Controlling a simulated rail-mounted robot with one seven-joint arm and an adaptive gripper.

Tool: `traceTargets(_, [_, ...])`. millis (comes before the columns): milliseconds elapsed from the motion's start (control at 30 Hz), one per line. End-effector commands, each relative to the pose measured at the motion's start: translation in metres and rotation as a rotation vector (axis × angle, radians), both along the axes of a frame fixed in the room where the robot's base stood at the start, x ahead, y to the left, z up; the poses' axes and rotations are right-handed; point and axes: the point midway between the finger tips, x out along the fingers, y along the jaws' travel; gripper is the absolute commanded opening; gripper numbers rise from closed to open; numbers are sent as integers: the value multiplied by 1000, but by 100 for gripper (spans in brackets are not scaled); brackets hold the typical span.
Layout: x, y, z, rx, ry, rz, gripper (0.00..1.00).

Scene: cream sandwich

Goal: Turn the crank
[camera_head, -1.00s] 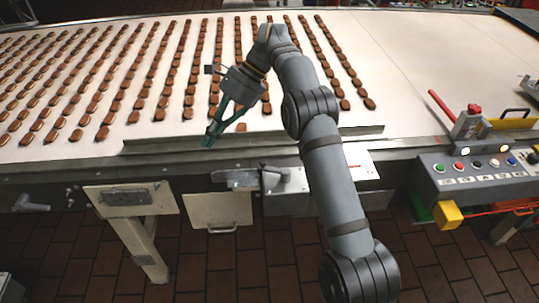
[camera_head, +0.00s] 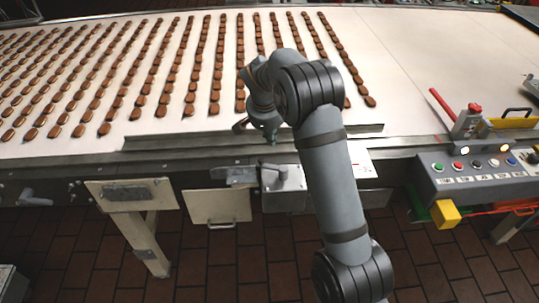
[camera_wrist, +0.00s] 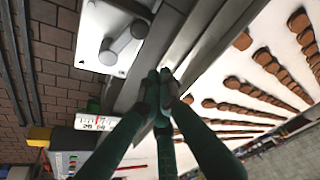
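A small grey crank (camera_head: 274,171) sits on a pale metal box on the front side of the conveyor. In the wrist view the grey crank (camera_wrist: 122,45) lies on a pale plate at the upper left. My gripper (camera_head: 269,139) is just above and behind it in the head view, partly hidden by my arm. In the wrist view the green fingertips of my gripper (camera_wrist: 161,84) are together, with nothing seen between them. They are over the metal edge of the conveyor, apart from the crank.
Rows of brown biscuits (camera_head: 165,98) lie on the white belt (camera_head: 400,75) behind my gripper. A metal rail (camera_head: 190,141) runs along the belt's front edge. A button panel (camera_head: 480,172) stands at right. Another grey handle (camera_head: 34,198) is at far left.

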Motion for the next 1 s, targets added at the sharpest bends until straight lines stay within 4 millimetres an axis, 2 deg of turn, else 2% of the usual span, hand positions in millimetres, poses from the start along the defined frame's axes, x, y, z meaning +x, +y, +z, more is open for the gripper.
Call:
traceTargets(300, [20,-5,-63,-1,6,-1,0])
traceTargets(400, [4,-1,-58,-1,2,2,0])
traceTargets(600, [-14,3,-60,1,2,-1,0])
traceTargets(1000, [-19,4,-61,1,1,-2,0])
